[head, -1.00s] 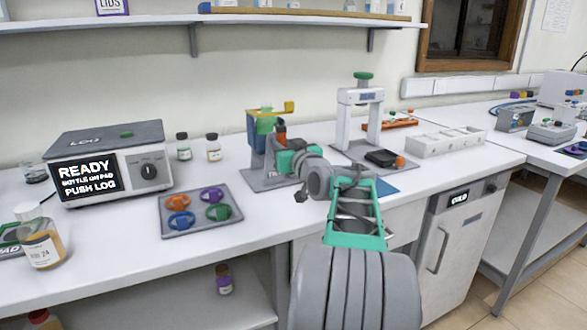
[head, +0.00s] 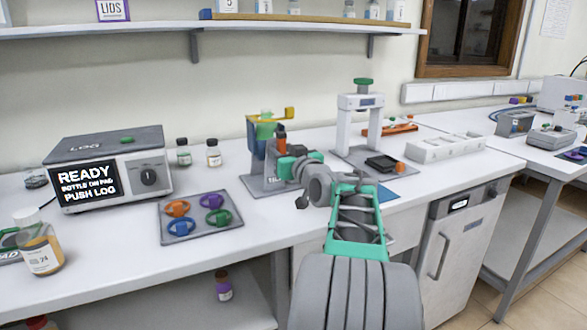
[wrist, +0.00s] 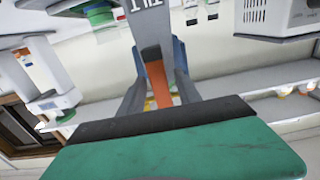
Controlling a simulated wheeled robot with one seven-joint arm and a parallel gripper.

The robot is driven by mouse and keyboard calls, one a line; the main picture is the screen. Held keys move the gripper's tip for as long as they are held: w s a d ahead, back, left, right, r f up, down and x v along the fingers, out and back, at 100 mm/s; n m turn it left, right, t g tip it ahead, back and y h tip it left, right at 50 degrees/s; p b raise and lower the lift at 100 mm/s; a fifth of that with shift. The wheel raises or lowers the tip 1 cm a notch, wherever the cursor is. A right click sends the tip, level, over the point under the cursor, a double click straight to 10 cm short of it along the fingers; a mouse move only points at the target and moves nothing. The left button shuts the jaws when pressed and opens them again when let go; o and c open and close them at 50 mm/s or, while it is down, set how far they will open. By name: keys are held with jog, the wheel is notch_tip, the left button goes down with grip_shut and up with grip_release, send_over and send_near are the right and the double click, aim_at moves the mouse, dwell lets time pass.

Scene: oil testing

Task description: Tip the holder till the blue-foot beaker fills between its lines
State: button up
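The tilting holder stand (head: 255,170) stands on the bench mid-view, with a blue holder and a green piece (head: 263,131) in it and a yellow arm (head: 287,113) on top. An orange handle with a dark tip (head: 281,140) stands at its right side. My gripper (head: 286,168) is at this handle, low on the stand. In the wrist view, a green finger (wrist: 175,150) with a black edge fills the bottom; the orange handle (wrist: 160,80) and grey TILT plate rise behind it. Whether the fingers close on the handle is hidden. I cannot make out the blue-foot beaker or its lines.
A READY display unit (head: 110,168) and two small bottles (head: 214,153) are left of the stand. A tray of coloured rings (head: 172,235) lies in front. A white press frame (head: 360,125), black block and white rack (head: 445,147) stand to the right. A labelled amber bottle (head: 38,250) is at far left.

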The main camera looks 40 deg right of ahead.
jog(key=b+v, duration=0.4)
jog(key=v, duration=0.3)
jog(key=shift+s, duration=0.35)
jog(key=shift+a, duration=0.15)
jog(key=w+a+f+n+g+y+p, duration=0.15)
jog(key=a+g+p, duration=0.25)
jog(key=a+p, duration=0.6)
jog(key=a+f+n+g+y+p, duration=0.1)
jog(key=a+f+g+y+p, duration=0.15)
jog(key=a+p, duration=0.7)
jog(key=s+a+f+g+p, duration=0.2)
jog(key=s+a+g, duration=0.2)
jog(key=s+a, duration=0.4)
jog(key=s+a+f+n+g+y+p, duration=0.1)
jog(key=s+a+f+g+p, duration=0.1)
jog(key=s+a, duration=0.6)
jog(key=shift+s+f+g+p, duration=0.25)
jog(key=shift+s+g+p, duration=0.3)
jog(key=shift+g, duration=0.3)
